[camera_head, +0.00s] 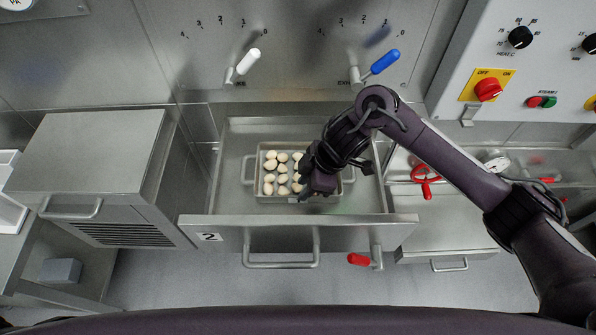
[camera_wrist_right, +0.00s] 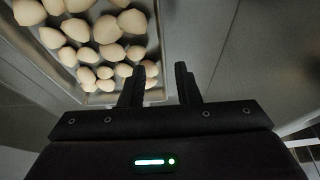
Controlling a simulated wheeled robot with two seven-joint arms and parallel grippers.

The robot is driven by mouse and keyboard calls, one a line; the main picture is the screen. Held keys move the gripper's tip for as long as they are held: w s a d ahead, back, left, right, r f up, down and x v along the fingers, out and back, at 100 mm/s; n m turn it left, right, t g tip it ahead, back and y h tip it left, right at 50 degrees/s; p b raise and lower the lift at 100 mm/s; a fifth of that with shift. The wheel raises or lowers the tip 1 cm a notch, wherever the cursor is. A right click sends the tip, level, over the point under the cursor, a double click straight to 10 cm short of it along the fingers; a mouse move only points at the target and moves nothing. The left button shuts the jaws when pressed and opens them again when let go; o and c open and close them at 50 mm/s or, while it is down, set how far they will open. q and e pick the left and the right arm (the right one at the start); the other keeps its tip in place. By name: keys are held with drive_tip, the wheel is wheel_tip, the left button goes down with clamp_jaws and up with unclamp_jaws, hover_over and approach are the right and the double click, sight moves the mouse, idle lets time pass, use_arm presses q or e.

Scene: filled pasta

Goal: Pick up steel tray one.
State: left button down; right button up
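A shallow steel tray (camera_head: 259,172) sits inside an open drawer and holds several pale, rounded pasta pieces (camera_head: 283,168). It has a loop handle at its left end; my right gripper hides part of its right end. The tray also shows at the upper left of the right wrist view (camera_wrist_right: 155,45). My right gripper (camera_head: 318,190) is over the tray's right side. In the right wrist view its two fingers (camera_wrist_right: 160,80) are apart, with the tray's edge showing between and beyond them. Whether they touch it I cannot tell. My left gripper is not in view.
The pulled-out drawer (camera_head: 345,233), marked 2, has walls around the tray. A blue lever (camera_head: 385,61) and a white lever (camera_head: 249,62) stand on the panel behind. A red-handled valve (camera_head: 360,260) is at the drawer's front right. A steel cabinet (camera_head: 90,150) stands left.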

drive_tip(key=x, duration=0.4)
drive_tip(key=shift+s+f+p, duration=0.25)
drive_tip(key=shift+f+p, duration=0.05)
drive_tip(key=shift+f, duration=0.1)
clamp_jaws()
drive_tip(key=shift+a+r, duration=0.1)
